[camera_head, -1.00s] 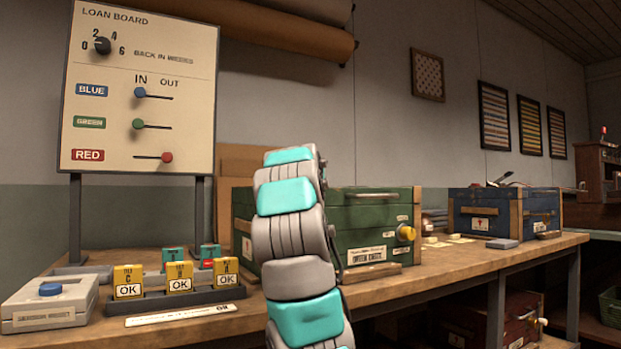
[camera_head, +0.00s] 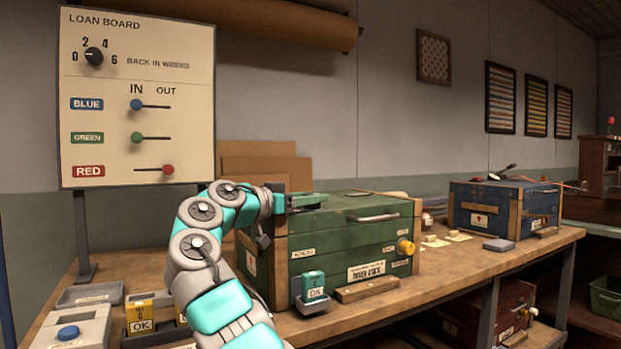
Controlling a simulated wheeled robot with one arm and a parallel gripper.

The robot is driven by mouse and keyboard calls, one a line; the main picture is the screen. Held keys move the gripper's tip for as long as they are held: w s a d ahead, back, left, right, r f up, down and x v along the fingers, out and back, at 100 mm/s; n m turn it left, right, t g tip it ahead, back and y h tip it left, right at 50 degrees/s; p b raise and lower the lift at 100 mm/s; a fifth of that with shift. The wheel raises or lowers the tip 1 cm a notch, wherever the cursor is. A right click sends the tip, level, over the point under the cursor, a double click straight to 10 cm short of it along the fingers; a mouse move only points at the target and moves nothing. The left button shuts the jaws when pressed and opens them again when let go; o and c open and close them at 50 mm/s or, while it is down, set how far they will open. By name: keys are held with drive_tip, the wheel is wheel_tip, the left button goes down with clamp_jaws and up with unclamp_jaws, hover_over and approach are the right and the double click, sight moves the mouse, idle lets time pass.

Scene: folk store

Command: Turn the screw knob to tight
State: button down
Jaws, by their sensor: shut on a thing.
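A round yellow knob (camera_head: 404,247) sits on the right end of the front of the green chest (camera_head: 345,240); I cannot tell whether it is the screw knob or how tight it is. My arm rises at the lower left and bends right. My gripper (camera_head: 308,202) is at the chest's upper left top edge, well left of the yellow knob. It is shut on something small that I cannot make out. A teal block marked OK (camera_head: 314,287) stands in a small grey holder in front of the chest.
The loan board (camera_head: 138,100) stands at left with a dial and sliders. A yellow OK block (camera_head: 140,318) and a grey box with a blue button (camera_head: 70,333) are at lower left. A blue chest (camera_head: 500,208) stands farther right. The bench between the chests holds small cards.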

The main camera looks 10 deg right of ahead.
drive_tip(key=shift+w+d+f+m+g+h+p, duration=0.15)
drive_tip(key=shift+m+g+h+p, duration=0.3)
drive_tip(key=shift+g+p, duration=0.4)
drive_tip(key=shift+c, duration=1.5)
unclamp_jaws()
drive_tip(key=shift+v, duration=4)
